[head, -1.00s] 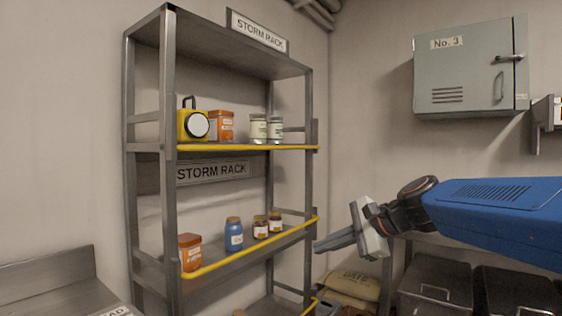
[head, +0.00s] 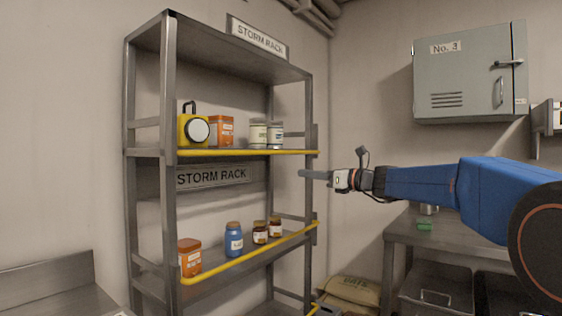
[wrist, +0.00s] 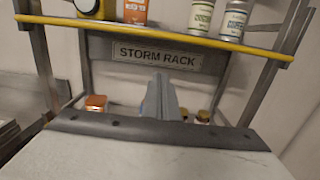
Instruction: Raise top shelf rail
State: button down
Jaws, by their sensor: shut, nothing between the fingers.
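The yellow top shelf rail (head: 248,152) runs along the front edge of the storm rack's upper stocked shelf, level with the shelf. It also crosses the upper part of the wrist view (wrist: 155,33). My gripper (head: 301,173) is shut and empty, pointing left, a little below the rail's right end in the head view. In the wrist view my fingers (wrist: 160,82) are closed together, below the rail and in front of the STORM RACK sign (wrist: 158,55). I see no contact between fingers and rail.
The top shelf holds a yellow lamp (head: 194,125), an orange tin (head: 221,130) and two pale jars (head: 258,133). A lower yellow rail (head: 240,258) fronts several containers. A grey cabinet (head: 470,75) hangs right, above a metal table (head: 410,232).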

jog(key=w+a+r, duration=0.4)
jog(key=w+a, duration=0.2)
jog(key=a, duration=0.2)
jog(key=shift+w+a+r, duration=0.2)
jog(key=shift+w+a, duration=0.05)
jog(key=shift+w, duration=0.05)
dwell(0.4)
notch_tip(320, 180, up, 10)
dwell(0.6)
jog(key=shift+f, duration=0.1)
